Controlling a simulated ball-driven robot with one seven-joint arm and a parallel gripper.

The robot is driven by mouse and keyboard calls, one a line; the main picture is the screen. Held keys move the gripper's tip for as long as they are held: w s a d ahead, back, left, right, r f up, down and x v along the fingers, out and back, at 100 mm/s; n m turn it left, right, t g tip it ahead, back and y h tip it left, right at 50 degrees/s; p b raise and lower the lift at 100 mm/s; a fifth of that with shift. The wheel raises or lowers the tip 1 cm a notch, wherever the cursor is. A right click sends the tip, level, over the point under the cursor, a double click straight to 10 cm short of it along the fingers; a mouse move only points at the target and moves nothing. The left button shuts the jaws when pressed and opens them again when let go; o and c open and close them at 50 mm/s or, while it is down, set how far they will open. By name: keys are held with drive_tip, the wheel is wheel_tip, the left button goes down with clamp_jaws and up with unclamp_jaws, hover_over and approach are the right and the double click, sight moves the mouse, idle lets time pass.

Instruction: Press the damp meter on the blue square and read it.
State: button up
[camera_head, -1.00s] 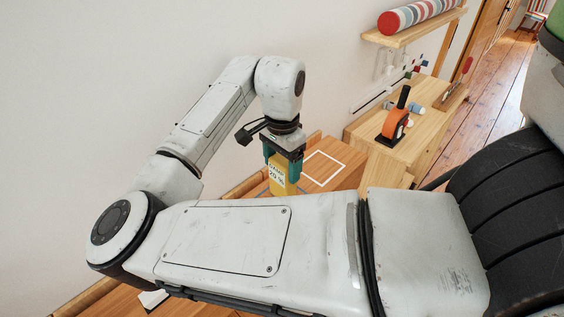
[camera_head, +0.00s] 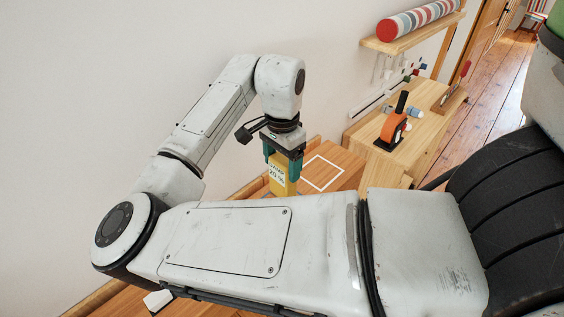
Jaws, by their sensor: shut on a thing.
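The yellow damp meter (camera_head: 279,182) is upright in my gripper (camera_head: 283,164), whose teal fingers are shut on its upper part. Its face has a pale label that appears to read "20 %"; the smaller print above is hard to make out. The meter is over the wooden bench top, left of a white square outline (camera_head: 322,173). My own forearm hides the meter's lower end, so I cannot tell whether it touches the surface. I cannot make out the blue square clearly; it is hidden around the meter's foot.
A wooden cabinet (camera_head: 425,128) to the right bears an orange and black tool (camera_head: 393,130) and small items. A wall shelf (camera_head: 410,38) above holds a striped roll (camera_head: 418,20). The white wall is close behind my arm. Open plank floor (camera_head: 500,75) lies at the far right.

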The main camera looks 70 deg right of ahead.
drive_tip(key=shift+r+p, duration=1.45)
drive_tip(key=shift+r, duration=0.75)
